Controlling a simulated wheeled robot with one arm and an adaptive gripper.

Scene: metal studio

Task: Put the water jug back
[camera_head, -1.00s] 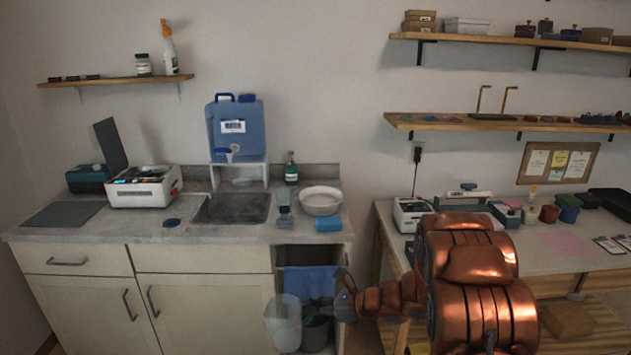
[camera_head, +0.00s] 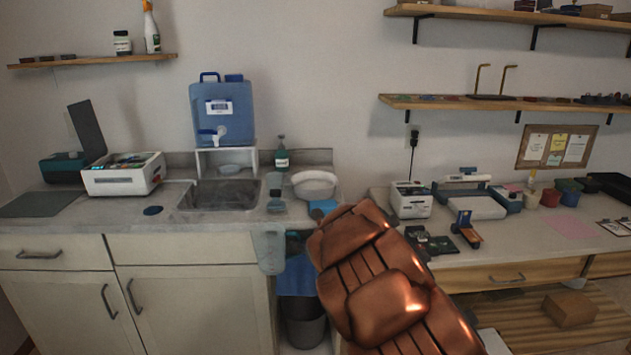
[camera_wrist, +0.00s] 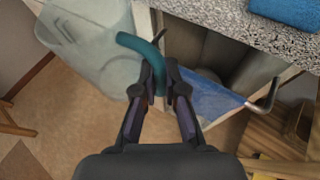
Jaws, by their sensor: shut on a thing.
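A translucent pale jug (camera_head: 270,253) hangs in front of the counter's front edge, right of the drawers. The wrist view shows the jug (camera_wrist: 92,42) at upper left, with its curved teal handle (camera_wrist: 143,46). My gripper (camera_wrist: 162,80) is shut on this handle, and the jug hangs clear of the floor. In the head view my copper-coloured arm hides most of the gripper. A blue water container (camera_head: 222,116) with a white spigot stands on a white stand (camera_head: 255,160) behind the sink.
The sink (camera_head: 222,194) is set in the grey counter (camera_head: 180,215). A white bowl (camera_head: 315,185), a small clear cup (camera_head: 276,206) and a soap bottle (camera_head: 282,158) stand right of it. Below, a blue towel (camera_wrist: 212,92) hangs above a grey bin (camera_head: 305,325).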

